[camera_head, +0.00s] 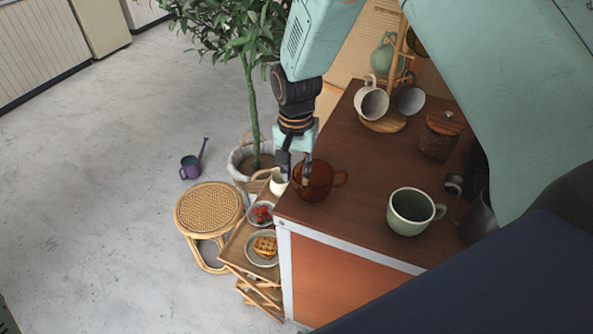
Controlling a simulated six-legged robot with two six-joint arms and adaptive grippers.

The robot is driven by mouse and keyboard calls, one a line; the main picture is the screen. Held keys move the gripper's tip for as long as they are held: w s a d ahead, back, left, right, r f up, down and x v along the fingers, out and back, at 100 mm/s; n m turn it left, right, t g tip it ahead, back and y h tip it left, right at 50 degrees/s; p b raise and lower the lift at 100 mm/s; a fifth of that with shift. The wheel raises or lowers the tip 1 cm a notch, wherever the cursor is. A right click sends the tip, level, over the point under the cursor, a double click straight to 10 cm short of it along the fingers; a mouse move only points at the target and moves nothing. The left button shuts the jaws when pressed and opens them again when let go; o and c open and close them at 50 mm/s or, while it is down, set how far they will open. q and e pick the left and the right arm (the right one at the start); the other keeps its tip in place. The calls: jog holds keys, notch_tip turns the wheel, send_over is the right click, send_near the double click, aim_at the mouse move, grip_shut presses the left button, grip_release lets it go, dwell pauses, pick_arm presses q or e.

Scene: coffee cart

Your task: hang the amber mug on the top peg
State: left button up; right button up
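The amber mug (318,190) stands upright on the dark wooden cart top, near its left edge, with its handle to the right. Contact with the mug wall cannot be told. The wooden mug stand (385,123) is at the back of the cart with several mugs on or around it. Its top is partly cut off, and the top peg is not clearly seen.
A green mug (408,213) stands on the cart's front right. A jar with a wooden lid (440,135) is behind it. A pale mug (371,103) is at the stand. A lower side shelf holds plates of food. A rattan stool (209,209) and potted plant stand left.

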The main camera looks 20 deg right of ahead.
jog(key=shift+w+r, duration=0.1)
jog(key=shift+r, duration=0.05)
pick_arm(q)
jog(key=shift+f, duration=0.35)
pick_arm(e)
notch_tip(320, 180, up, 7)
jog(key=shift+a, duration=0.45)
